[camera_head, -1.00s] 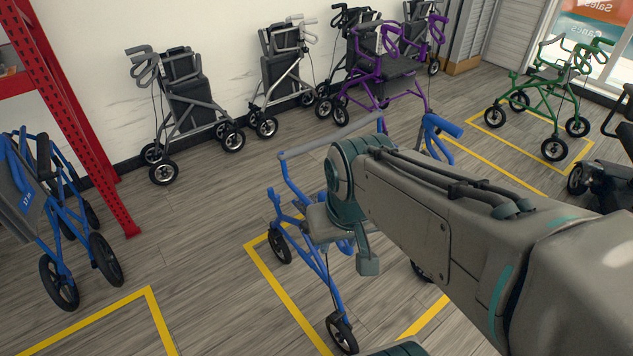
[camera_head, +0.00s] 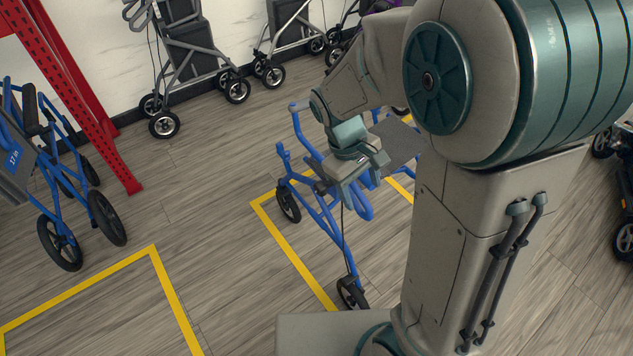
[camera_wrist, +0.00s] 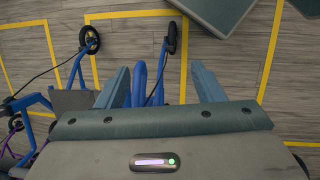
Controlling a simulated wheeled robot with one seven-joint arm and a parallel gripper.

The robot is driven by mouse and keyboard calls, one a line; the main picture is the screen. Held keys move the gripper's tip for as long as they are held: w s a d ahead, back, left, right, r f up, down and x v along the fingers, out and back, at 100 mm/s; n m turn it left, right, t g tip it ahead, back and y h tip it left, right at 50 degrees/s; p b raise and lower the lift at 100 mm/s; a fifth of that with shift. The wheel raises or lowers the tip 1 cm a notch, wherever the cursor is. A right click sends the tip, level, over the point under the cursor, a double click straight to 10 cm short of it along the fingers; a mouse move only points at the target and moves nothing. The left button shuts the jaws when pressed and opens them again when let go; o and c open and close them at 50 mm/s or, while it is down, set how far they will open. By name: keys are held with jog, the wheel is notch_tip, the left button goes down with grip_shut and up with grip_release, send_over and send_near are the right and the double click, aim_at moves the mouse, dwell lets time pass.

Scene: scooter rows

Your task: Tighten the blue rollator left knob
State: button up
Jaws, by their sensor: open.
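The blue rollator (camera_head: 326,213) stands upright inside a yellow floor outline, partly hidden by my arm. My gripper (camera_head: 364,186) is over the rollator's near side, pointing down, with its jaws open. In the wrist view, blue rollator tubing (camera_wrist: 139,86) runs up between the two spread fingers of my gripper (camera_wrist: 161,78), nearer the left finger. The fingers do not appear closed on anything. I cannot make out the left knob; it is too small or hidden by the gripper.
Another blue rollator (camera_head: 56,190) stands at the left by a red rack post (camera_head: 84,110). Grey rollators (camera_head: 187,65) line the white wall. Yellow tape (camera_head: 160,270) marks the floor. Bare floor lies left of the task's rollator.

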jog(key=w+a+f+n+h+b, duration=0.2)
jog(key=f+n, duration=0.1)
jog(key=f, duration=0.2)
jog(key=w+a+f+n+h+b, duration=0.1)
jog(key=w+a+f+n+h, duration=0.15)
jog(key=f, duration=0.35)
jog(key=n+t+h+b, duration=0.7)
jog(key=n+t, duration=0.5)
send_near(317, 191)
jog(key=b+x, duration=0.1)
jog(key=x, duration=0.9)
jog(key=shift+w+d, duration=0.1)
jog(key=shift+d, duration=0.05)
jog(key=c, duration=1)
